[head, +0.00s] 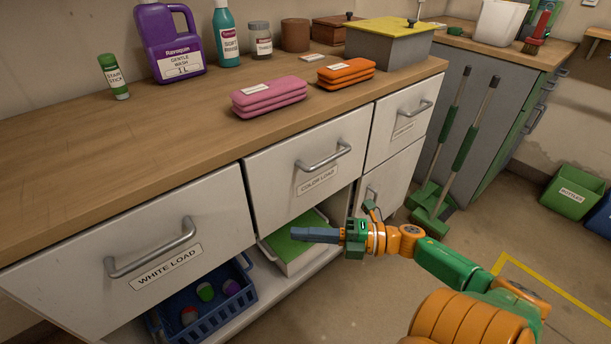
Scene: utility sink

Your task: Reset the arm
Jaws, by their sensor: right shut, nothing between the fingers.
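My right gripper (318,235) is in front of the cabinet, below the drawer labelled COLOR LOAD (306,170). Its fingers are shut with nothing between them and point left. My orange and green right arm comes in from the lower right. The gripper appears apart from the drawer handles. My left gripper is not in view. The WHITE LOAD drawer (205,277), the COLOR LOAD drawer and the small upper right drawer (390,135) look closed.
A wooden counter (150,150) holds a purple jug (172,45), pink cloths (268,98), orange cloths (346,74) and a yellow-lidded box (385,48). A blue basket (225,310) and a green-topped box (300,232) sit below the drawers. Green-handled tools (462,135) lean at the right. Floor right of my arm is open.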

